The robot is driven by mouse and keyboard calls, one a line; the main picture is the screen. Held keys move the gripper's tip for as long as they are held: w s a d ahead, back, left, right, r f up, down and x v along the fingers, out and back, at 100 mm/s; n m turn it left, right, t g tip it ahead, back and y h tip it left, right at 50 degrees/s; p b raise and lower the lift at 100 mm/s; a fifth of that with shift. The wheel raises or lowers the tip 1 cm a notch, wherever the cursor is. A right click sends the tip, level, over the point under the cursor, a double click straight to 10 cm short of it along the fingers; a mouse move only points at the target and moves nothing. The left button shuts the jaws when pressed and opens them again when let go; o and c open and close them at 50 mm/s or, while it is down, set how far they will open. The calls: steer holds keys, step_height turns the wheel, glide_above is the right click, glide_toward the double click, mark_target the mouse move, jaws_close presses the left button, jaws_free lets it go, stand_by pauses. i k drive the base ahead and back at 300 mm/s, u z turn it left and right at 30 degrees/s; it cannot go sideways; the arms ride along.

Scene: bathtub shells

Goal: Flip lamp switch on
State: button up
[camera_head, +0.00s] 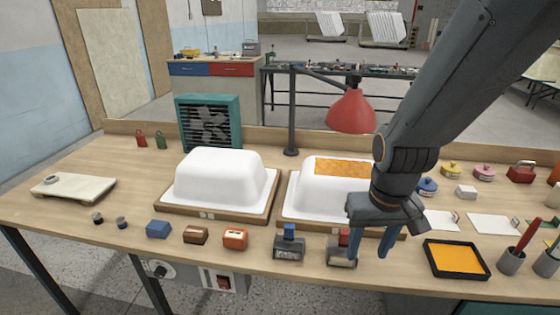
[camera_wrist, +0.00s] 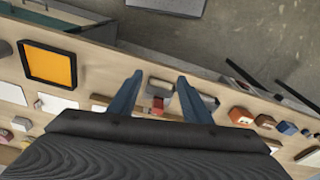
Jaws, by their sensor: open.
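The lamp has a red shade (camera_head: 351,110) on a dark post (camera_head: 292,110) behind the two white tub shells. A grey block with a red top (camera_head: 343,240) stands near the table's front edge. It also shows between my finger lines in the wrist view (camera_wrist: 158,104). A grey box under the table edge carries a red rocker switch (camera_head: 222,281). I cannot tell which of these is the lamp switch. My gripper (camera_head: 368,251) is open and empty, pointing down by the red-topped block and partly covering it. Its two blue fingers show apart in the wrist view (camera_wrist: 160,77). Contact cannot be told.
A similar blue-topped block (camera_head: 289,243) stands left of the red-topped one. A black tray with an orange pad (camera_head: 457,258) lies to the right. White tub shells (camera_head: 219,178) sit on wooden boards behind. A teal fan (camera_head: 209,123) stands at the back.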

mark_target(223, 284)
steer(key=z, duration=0.5)
steer(key=k, duration=0.1)
steer(key=u, duration=1.65)
